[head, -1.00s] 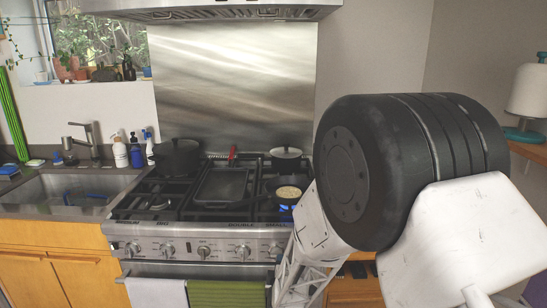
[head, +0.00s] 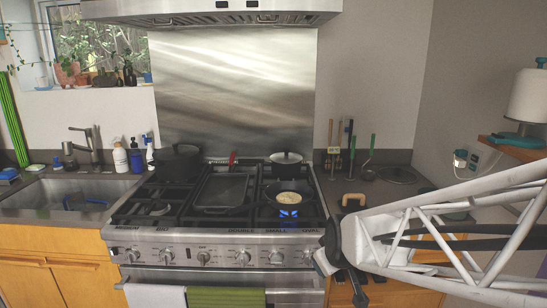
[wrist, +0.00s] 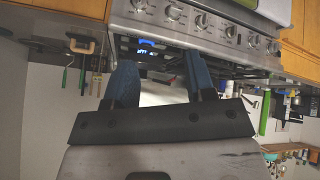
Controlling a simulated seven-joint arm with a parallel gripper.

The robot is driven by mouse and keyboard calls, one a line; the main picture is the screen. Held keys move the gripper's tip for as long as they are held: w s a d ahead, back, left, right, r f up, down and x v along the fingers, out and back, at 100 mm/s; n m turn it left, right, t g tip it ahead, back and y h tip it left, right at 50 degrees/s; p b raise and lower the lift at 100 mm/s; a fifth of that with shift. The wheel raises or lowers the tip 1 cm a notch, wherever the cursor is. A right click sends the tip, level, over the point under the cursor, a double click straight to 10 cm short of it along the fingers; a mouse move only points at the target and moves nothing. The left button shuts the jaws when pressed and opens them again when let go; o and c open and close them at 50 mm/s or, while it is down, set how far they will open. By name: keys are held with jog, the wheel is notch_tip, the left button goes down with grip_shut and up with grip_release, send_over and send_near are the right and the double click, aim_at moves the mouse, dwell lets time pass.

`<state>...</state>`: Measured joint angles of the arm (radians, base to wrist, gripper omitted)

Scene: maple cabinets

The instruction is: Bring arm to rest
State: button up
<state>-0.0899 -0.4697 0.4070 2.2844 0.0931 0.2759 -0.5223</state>
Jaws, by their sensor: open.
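My gripper (wrist: 160,70) shows in the wrist view with its two dark blue fingers apart and nothing between them. Beyond the fingers is the front of the stove with its knobs; this view looks upside down. In the head view my white lattice arm reaches in from the right to a dark joint, in front of the stove's right edge and the right-hand cabinet. The gripper's fingertips cannot be made out clearly in the head view.
The stove (head: 215,258) carries several pans; a small pan (head: 288,196) sits over a lit blue burner. A sink (head: 60,200) is at left. Utensils stand along the wall behind the right counter. A shelf (head: 515,145) with a paper roll juts out at right.

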jog(key=s+d+r+m+g, duration=0.2)
jog(key=s+m, duration=0.1)
jog(key=s, duration=0.7)
jog(key=s+d+r+m+g+h, duration=0.1)
jog(key=s+d+r+m+g, duration=0.1)
jog(key=s, duration=0.9)
jog(key=shift+d+r+m+g, duration=0.4)
jog(key=shift+d+r+m, duration=0.2)
jog(key=shift+d+r, duration=0.1)
